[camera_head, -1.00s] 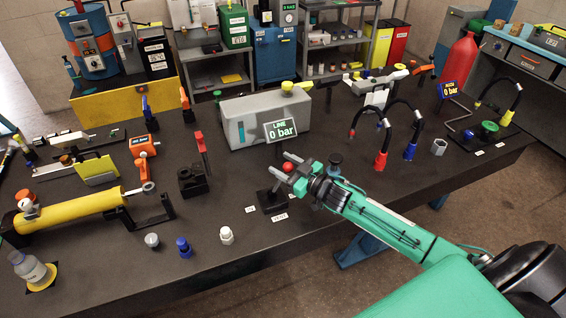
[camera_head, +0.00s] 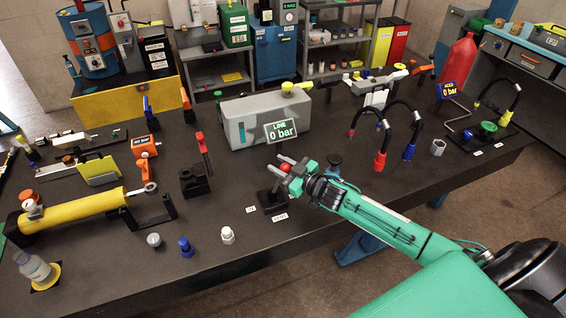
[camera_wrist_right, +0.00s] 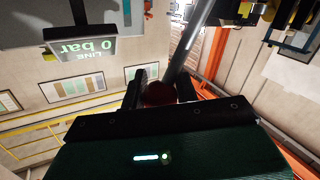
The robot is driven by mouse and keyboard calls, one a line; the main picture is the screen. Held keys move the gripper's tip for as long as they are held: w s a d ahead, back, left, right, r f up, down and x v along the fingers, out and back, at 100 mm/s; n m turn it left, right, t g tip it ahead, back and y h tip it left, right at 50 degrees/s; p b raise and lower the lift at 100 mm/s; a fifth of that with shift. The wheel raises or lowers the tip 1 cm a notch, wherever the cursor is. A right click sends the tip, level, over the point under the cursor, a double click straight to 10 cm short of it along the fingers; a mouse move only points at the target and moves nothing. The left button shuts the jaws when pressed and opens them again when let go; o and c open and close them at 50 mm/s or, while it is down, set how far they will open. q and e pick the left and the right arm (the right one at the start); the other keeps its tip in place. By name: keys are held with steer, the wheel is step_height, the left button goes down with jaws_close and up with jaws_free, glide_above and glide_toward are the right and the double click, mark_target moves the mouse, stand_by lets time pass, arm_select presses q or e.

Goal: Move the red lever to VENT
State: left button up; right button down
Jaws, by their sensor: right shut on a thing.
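The lever's red ball knob (camera_head: 285,168) sits above a small black base (camera_head: 273,199) near the middle of the table. My right gripper (camera_head: 283,166) is shut on the knob, reaching in from the right. In the right wrist view the knob (camera_wrist_right: 159,94) is a dark red ball between the two fingers, with a grey rod running up past it. Two small white labels lie by the base, one at its left (camera_head: 251,210) and one in front (camera_head: 280,217); their print is too small to read surely. My left gripper is out of view.
A LINE display (camera_head: 281,131) reading 0 bar stands just behind the lever, before a grey tank (camera_head: 240,122). A black block with a red handle (camera_head: 203,150) stands to the left. Hoses with red and blue ends (camera_head: 381,160) stand to the right. Small fittings (camera_head: 228,235) lie in front.

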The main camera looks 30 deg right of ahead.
arm_select(q)
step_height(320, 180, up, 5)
steer(key=p, duration=0.4)
arm_select(e)
steer(key=a+n, duration=0.1)
steer(key=a+g, duration=0.1)
steer(key=a, duration=0.1)
steer(key=a+n, duration=0.1)
steer(key=shift+w+a+r+n+h, duration=0.1)
steer(key=shift+a+r+n+h, duration=0.1)
steer(key=shift+r+n+h, duration=0.15)
steer(key=shift+f, duration=0.1)
steer(key=c, duration=1.1)
jaws_free()
steer(key=shift+o, duration=0.2)
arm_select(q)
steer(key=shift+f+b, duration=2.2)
arm_select(e)
steer(key=v, duration=1.3)
steer(key=shift+s+r, duration=0.3)
